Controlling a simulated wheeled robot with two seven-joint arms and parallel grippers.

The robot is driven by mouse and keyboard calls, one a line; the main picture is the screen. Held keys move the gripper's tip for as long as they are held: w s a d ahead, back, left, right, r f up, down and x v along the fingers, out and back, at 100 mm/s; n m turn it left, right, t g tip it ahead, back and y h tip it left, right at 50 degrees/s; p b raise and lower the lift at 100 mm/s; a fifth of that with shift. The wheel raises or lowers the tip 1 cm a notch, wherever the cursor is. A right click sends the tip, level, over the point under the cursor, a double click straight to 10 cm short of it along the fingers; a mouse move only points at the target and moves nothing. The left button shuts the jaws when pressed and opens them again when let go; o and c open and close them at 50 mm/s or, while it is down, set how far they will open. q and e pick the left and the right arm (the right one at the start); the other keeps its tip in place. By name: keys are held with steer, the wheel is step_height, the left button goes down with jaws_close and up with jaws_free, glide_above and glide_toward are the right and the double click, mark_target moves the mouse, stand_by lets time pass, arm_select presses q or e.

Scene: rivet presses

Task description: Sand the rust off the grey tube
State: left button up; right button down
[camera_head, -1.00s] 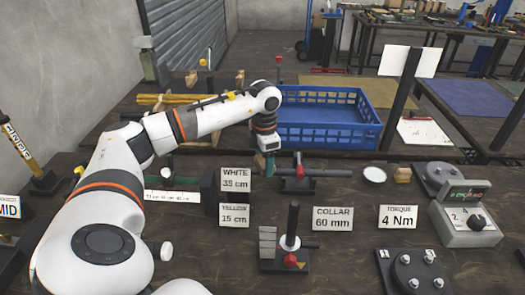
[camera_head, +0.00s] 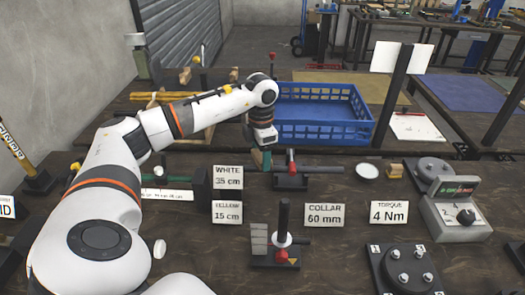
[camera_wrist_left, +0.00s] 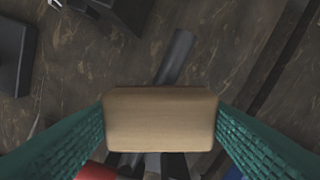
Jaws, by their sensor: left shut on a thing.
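The grey tube (camera_head: 323,169) lies level in a small clamp with a red knob (camera_head: 291,166), in the middle of the bench. Its grey end (camera_wrist_left: 178,57) shows past the block in the left wrist view. My left gripper (camera_head: 262,159) is over the left side of this clamp. In the wrist view its green fingers (camera_wrist_left: 160,128) are shut on a tan sanding block (camera_wrist_left: 160,118). I cannot tell whether the block touches the tube. Rust is too small to make out. My right gripper is not in view.
A blue crate (camera_head: 320,134) stands close behind the clamp. A press with an upright lever (camera_head: 283,235) stands in front, beside label cards (camera_head: 324,214). A white disc (camera_head: 367,171) and a small tan piece (camera_head: 396,172) lie to the right. A control box (camera_head: 455,215) is farther right.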

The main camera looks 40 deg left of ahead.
arm_select(q)
steer(key=r, duration=0.1)
steer(key=r+p, duration=0.1)
steer(key=r, duration=0.1)
steer(key=shift+s+a+r+p, duration=0.25)
steer(key=shift+p, duration=0.1)
step_height(320, 180, up, 2)
steer(key=shift+w+d+r+p, duration=0.1)
steer(key=shift+w+p, duration=0.05)
steer(key=shift+p, duration=0.7)
steer(key=shift+r+p, duration=0.45)
steer(key=shift+r, duration=0.2)
steer(key=shift+f, duration=0.1)
